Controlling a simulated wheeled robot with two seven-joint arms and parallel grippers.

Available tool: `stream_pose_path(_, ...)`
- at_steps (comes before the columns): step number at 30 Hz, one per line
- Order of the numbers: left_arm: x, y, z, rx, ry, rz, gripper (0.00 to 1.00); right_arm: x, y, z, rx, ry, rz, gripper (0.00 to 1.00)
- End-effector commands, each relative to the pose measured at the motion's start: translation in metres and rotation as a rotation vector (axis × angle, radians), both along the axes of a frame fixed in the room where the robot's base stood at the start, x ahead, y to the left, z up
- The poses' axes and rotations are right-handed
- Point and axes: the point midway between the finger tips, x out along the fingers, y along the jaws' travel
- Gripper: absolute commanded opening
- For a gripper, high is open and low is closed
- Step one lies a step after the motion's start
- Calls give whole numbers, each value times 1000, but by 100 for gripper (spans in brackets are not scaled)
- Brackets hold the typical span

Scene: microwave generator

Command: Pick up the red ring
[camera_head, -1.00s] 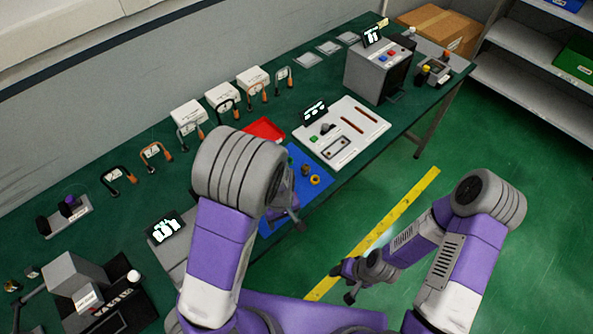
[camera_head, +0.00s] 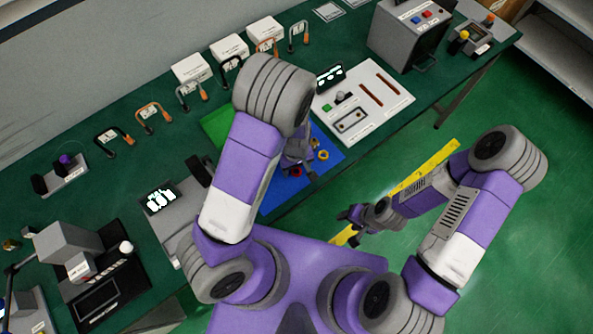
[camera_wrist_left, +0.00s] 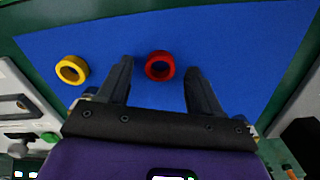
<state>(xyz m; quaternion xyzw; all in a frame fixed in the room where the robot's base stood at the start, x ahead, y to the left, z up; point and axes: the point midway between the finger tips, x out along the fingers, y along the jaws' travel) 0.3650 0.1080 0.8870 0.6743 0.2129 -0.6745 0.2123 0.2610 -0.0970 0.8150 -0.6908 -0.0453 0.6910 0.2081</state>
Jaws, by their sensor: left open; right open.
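The red ring (camera_wrist_left: 159,66) lies flat on the blue mat (camera_wrist_left: 230,45) in the left wrist view. In the head view a small part of the red ring (camera_head: 296,172) shows beside my left gripper (camera_head: 298,170). My left gripper (camera_wrist_left: 160,75) is open, and its two fingers point at the mat with the red ring between their tips in the picture. I cannot tell the height of the tips above the mat. My right gripper (camera_head: 350,226) is open and empty, over the floor away from the table.
A yellow ring (camera_wrist_left: 71,69) lies left of the red ring in the wrist view. A green area (camera_head: 216,124) shows left of my left arm. A grey box with buttons (camera_head: 410,35) stands farther right.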

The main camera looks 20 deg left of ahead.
Motion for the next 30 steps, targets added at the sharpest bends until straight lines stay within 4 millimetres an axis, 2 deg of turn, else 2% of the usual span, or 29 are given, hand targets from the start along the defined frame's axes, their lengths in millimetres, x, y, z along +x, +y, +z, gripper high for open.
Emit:
stream_pose_path(8, 0, 0, -3, -1, -1, 0, 63, 0, 0, 0, 0, 0, 0, 53)
stream_pose_path(19, 0, 0, -3, -1, -1, 0, 6, 0, 0, 0, 0, 0, 0, 53)
stream_pose_path(27, 0, 0, -2, -1, -1, 0, 6, 0, 0, 0, 0, 0, 0, 53)
stream_pose_path(30, 1, -1, 6, -1, -3, -1, 6, 0, 0, 2, 0, 0, 0, 53)
